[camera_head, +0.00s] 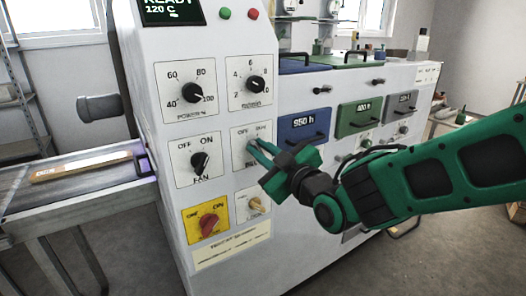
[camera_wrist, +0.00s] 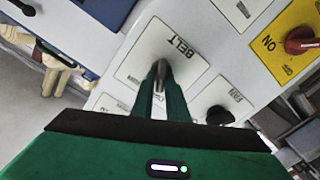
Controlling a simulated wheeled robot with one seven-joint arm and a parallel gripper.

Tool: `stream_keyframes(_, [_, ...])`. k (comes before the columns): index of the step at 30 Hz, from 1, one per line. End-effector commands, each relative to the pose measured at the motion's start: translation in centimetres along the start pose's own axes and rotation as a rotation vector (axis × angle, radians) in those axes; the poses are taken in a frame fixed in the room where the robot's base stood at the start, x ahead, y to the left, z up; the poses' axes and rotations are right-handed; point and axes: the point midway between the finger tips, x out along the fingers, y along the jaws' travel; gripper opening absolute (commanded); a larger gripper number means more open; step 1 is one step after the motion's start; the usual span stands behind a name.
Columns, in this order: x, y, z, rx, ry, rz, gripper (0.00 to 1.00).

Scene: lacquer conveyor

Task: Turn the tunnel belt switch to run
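The belt switch (camera_wrist: 161,70) is a small grey-black knob on a white plate marked BELT (camera_wrist: 185,45) in the wrist view. In the head view its plate (camera_head: 238,136) is right of the FAN plate, with the lower part behind my gripper. My gripper (camera_head: 252,147) comes in from the right, its two green fingers pointing at the panel. In the wrist view the fingertips (camera_wrist: 161,80) are close together, one on each side of the knob, and appear closed on it. The knob's exact pointing direction is hidden by the fingers.
The FAN knob (camera_head: 200,163) is just left. The red switch on yellow (camera_head: 208,224) and a small beige toggle (camera_head: 255,203) are below. A conveyor (camera_head: 80,185) with a wooden piece lies left; drawers (camera_head: 305,127) lie right.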

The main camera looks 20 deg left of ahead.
Motion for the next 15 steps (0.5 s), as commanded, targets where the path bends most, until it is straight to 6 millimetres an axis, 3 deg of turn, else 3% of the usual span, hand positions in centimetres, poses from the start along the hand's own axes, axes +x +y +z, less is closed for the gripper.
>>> stream_keyframes(15, [-0.03,0.23,0.04,0.059,0.000,0.003,0.00])
